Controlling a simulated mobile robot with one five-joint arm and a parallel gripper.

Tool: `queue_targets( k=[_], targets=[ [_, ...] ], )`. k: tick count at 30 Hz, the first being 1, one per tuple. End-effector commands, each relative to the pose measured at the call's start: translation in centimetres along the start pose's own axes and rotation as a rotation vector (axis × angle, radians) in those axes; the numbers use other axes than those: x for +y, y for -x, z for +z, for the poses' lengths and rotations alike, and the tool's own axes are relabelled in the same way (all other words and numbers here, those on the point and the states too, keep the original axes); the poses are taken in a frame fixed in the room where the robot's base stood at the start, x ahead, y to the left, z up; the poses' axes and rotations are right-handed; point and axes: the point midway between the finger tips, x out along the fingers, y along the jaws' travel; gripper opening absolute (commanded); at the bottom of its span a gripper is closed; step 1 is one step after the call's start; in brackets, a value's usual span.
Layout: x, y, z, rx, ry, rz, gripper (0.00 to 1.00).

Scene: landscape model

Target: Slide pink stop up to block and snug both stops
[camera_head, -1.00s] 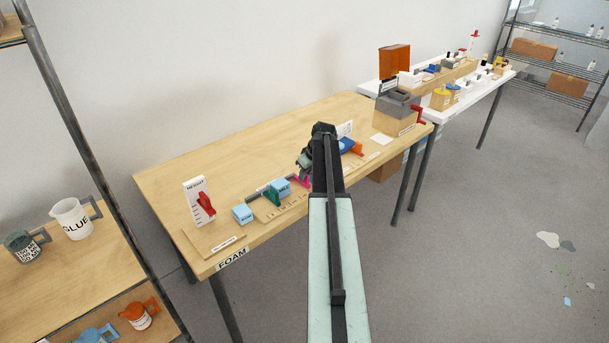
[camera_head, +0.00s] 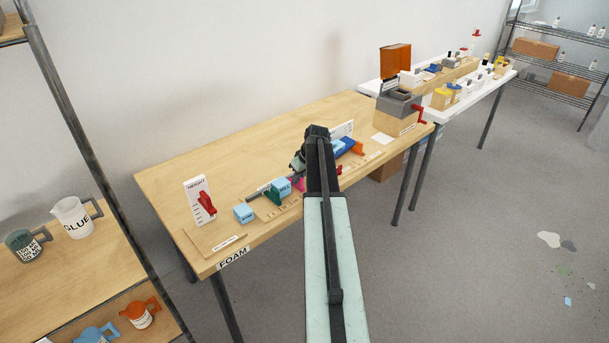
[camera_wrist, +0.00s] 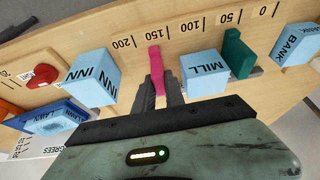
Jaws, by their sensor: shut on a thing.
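The pink stop (camera_wrist: 155,70) stands on the scaled rail in the wrist view. My gripper (camera_wrist: 159,90) is shut on it. The blue MILL block (camera_wrist: 203,72) sits just right of the pink stop, with a narrow gap seeming to show between them. The green stop (camera_wrist: 238,55) is on the block's other side, very close to it; I cannot tell if they touch. In the head view, the MILL block (camera_head: 282,186) and green stop (camera_head: 272,197) show left of my arm, with the pink stop (camera_head: 298,184) partly hidden behind my gripper.
The blue INN block (camera_wrist: 92,75) lies left of the pink stop in the wrist view, and the BANK block (camera_wrist: 295,45) right of the green stop. A height gauge with a red slider (camera_head: 202,202) stands at the table's left. The table (camera_head: 225,160) behind the rail is clear.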

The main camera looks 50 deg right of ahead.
Motion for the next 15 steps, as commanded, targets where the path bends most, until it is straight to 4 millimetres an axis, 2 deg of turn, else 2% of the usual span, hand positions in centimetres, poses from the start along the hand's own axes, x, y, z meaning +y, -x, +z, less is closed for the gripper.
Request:
queue_targets(
  k=[7,8,9,10,15],
  targets=[
    [-0.19,-0.02,-0.05,0.0,0.0,-0.001,0.0],
    [-0.19,-0.02,-0.05,0.0,0.0,-0.001,0.2],
    [-0.18,-0.02,-0.06,0.0,0.0,-0.001,0.31],
    [-0.18,-0.02,-0.05,0.0,0.0,-0.001,0.36],
    [-0.19,-0.02,-0.05,0.0,0.001,-0.001,0.36]
  ],
)
